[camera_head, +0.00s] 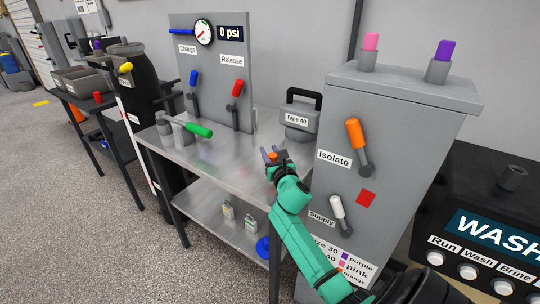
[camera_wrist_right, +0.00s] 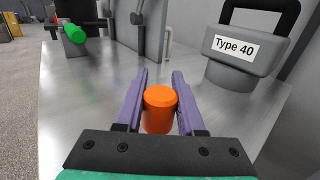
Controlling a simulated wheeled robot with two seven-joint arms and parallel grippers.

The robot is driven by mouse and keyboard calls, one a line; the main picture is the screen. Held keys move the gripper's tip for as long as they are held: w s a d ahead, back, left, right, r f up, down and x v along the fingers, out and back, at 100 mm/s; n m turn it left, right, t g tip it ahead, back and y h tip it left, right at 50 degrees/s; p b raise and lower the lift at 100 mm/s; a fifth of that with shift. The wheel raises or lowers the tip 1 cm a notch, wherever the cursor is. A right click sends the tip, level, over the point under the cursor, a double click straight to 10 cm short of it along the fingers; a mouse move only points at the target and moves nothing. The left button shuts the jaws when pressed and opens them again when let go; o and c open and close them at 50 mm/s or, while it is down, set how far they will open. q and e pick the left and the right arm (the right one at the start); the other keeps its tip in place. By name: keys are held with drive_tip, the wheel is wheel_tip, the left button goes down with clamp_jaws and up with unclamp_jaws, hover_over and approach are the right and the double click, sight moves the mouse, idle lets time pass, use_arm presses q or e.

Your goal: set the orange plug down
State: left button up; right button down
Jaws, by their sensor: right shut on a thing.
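The orange plug (camera_wrist_right: 160,108) is a short orange cylinder between the two purple fingers of my right gripper (camera_wrist_right: 160,95) in the right wrist view. The right gripper is shut on it. In the head view the plug (camera_head: 272,156) shows small between the fingers, over the front right part of the metal table (camera_head: 215,155). I cannot tell whether the plug's underside touches the table top. My left gripper is not in view.
A grey Type 40 block (camera_head: 298,118) with a black handle stands behind the gripper. A green-handled fitting (camera_head: 198,130) is at the table's left. The grey Isolate and Supply cabinet (camera_head: 400,130) stands close on the right. Bare table top lies left of the gripper.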

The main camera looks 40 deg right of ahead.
drive_tip(key=shift+r, duration=0.1)
drive_tip(key=shift+f, duration=0.2)
drive_tip(key=c, duration=0.5)
unclamp_jaws()
drive_tip(key=shift+r, duration=0.35)
drive_tip(key=v, duration=0.5)
drive_tip(key=b+v, duration=0.1)
drive_tip(key=v, duration=0.5)
drive_tip(key=shift+s+f, duration=0.25)
drive_tip(key=shift+s+a+r, duration=0.1)
drive_tip(key=shift+s+a, duration=0.05)
drive_tip(key=shift+s, duration=0.2)
